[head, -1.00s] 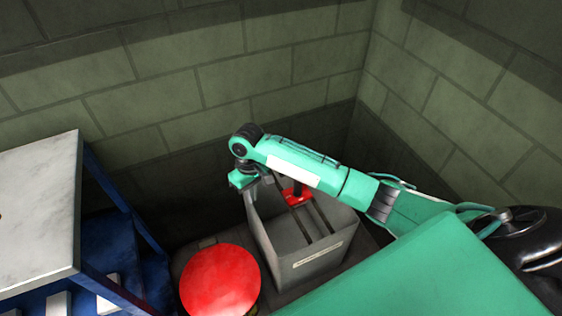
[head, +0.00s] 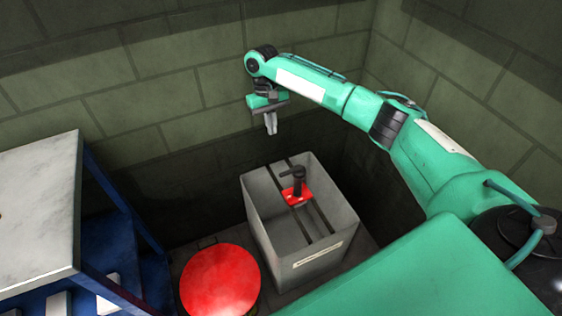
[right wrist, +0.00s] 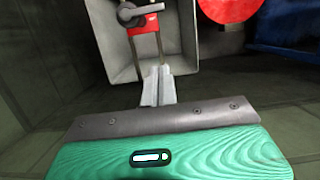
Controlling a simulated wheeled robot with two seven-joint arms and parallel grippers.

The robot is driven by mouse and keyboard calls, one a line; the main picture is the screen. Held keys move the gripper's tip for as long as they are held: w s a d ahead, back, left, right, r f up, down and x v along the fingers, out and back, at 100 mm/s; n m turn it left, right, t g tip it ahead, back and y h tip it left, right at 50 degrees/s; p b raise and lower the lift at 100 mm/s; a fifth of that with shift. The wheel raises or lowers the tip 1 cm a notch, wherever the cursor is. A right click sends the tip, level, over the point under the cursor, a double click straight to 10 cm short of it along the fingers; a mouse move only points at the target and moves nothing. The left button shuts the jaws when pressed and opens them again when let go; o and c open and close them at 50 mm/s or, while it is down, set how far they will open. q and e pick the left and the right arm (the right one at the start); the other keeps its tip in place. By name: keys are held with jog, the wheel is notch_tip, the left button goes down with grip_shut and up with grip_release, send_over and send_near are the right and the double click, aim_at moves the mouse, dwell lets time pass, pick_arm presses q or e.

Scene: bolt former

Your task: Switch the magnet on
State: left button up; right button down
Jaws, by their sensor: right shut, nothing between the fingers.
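In the right wrist view the red plate (right wrist: 145,27) and the dark lever (right wrist: 140,14) show at the top, over the grey box (right wrist: 118,62). My right gripper (head: 271,129) points down, above and behind the box, apart from the lever. Its fingertips (right wrist: 160,75) are together with nothing between them. My left gripper is not in view.
A round red lid (head: 220,282) stands left of the box. A blue-framed bench with a pale top (head: 40,205) is at the left. Brick walls close off the back and right. The space above the box is free.

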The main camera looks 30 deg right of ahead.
aim_at(291, 172)
jog(key=shift+f, duration=0.15)
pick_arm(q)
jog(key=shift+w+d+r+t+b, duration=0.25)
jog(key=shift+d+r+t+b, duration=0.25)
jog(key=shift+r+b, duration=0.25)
pick_arm(e)
jog(key=s+f, duration=0.6)
jog(key=f, duration=0.3)
jog(key=shift+s+a+f, duration=0.15)
jog(key=shift+s+f, duration=0.05)
jog(key=shift+f, duration=0.05)
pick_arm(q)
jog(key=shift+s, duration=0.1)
